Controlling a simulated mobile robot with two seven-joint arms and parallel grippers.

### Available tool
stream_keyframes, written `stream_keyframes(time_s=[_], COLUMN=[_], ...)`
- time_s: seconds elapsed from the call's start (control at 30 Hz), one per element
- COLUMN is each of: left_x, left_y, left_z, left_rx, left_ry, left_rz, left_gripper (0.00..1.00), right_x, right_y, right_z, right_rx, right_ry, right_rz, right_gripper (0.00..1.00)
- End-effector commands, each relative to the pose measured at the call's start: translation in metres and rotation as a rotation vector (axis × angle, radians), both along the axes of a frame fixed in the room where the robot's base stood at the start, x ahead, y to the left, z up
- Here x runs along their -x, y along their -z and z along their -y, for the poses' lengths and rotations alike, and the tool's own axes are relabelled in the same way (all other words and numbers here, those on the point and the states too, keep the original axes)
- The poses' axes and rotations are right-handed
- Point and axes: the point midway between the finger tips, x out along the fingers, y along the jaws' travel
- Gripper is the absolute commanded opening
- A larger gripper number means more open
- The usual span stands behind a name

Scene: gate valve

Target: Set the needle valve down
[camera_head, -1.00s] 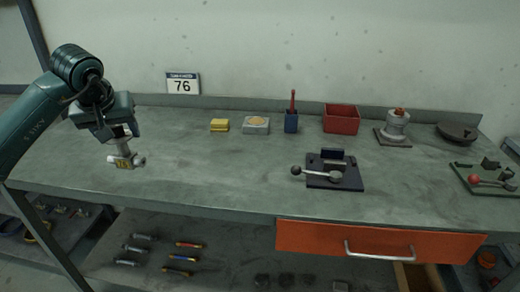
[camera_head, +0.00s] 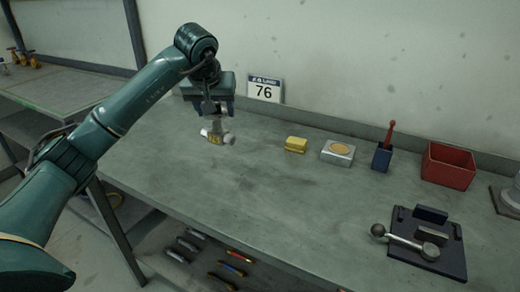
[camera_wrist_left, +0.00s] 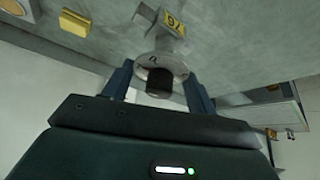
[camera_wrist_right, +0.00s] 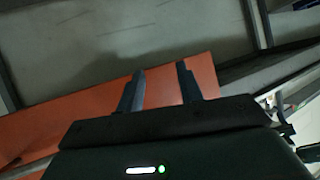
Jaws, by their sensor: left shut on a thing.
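The needle valve (camera_head: 217,136) is a pale grey metal fitting with a yellow tag, in the head view at the left part of the workbench (camera_head: 262,190). My left gripper (camera_head: 217,110) points down and is shut on the valve's upper part. I cannot tell from the head view whether the valve touches the bench top. In the left wrist view the valve (camera_wrist_left: 163,63) sits between the fingers, its round dark-ended stem toward the palm and its tag marked 76. My right gripper (camera_wrist_right: 160,80) shows only in its wrist view, open and empty, with an orange drawer front beyond it.
A yellow block (camera_head: 296,144), a grey box with a tan round top (camera_head: 338,152), a blue holder (camera_head: 382,158) and a red bin (camera_head: 448,166) stand along the back. A dark lever fixture (camera_head: 428,244) is at right. A sign marked 76 (camera_head: 264,89) is behind. The bench around the valve is clear.

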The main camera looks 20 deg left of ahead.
Motion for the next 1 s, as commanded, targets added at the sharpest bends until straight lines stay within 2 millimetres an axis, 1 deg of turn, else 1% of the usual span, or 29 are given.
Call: stream_keyframes(time_s=[0.2, 0.43, 0.63, 0.73, 1.0], left_x=[0.001, 0.0, 0.0, 0.0, 0.0], left_y=[0.039, 0.061, 0.09, 0.096, 0.097], left_z=[0.0, 0.0, 0.001, 0.0, 0.0], left_rx=[0.001, 0.001, 0.001, 0.0, 0.0], left_ry=[0.0, 0.0, 0.001, 0.0, 0.0], left_rz=[-0.004, -0.001, -0.001, 0.001, 0.002], left_gripper=[0.02, 0.02, 0.02, 0.02, 0.02], right_x=[0.002, 0.001, 0.001, 0.0, 0.0], right_y=[0.002, 0.002, 0.001, 0.001, 0.001], right_z=[0.0, 0.0, 0.0, 0.0, 0.0], right_rx=[-0.002, -0.002, -0.002, -0.002, -0.002], right_ry=[0.0, 0.0, 0.0, 0.0, 0.0], right_rz=[-0.005, -0.005, -0.003, -0.002, -0.002], right_gripper=[0.36, 0.36, 0.36, 0.36, 0.36])
